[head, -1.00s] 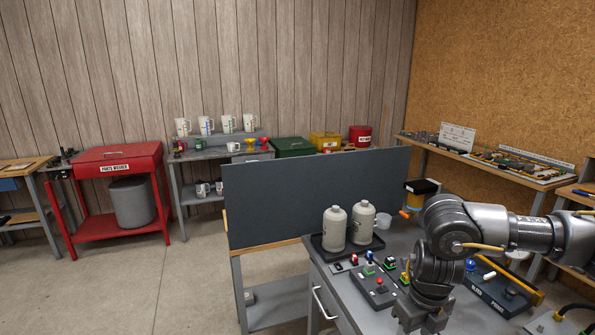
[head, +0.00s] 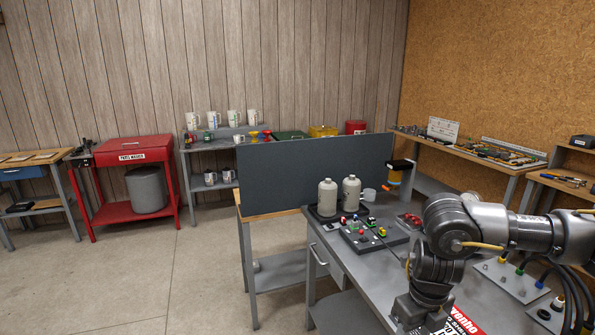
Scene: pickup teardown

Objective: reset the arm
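My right arm comes in from the right edge in the head view and bends down at a grey elbow joint over the near right part of the grey workbench (head: 346,262). My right gripper (head: 412,316) is at the bottom edge, pointing down. Its fingertips are cut off or hidden, so I cannot tell whether it is open or holding something. A red and white printed item (head: 462,322) shows just beside it, partly cut off. My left gripper and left arm are not in view.
Two pale bottles (head: 327,198) stand on a tray by a dark upright panel (head: 312,172). A switch box (head: 368,234) lies in front of them. A plate with cables (head: 512,281) is at right. A red parts washer (head: 133,180) stands left. The left floor is clear.

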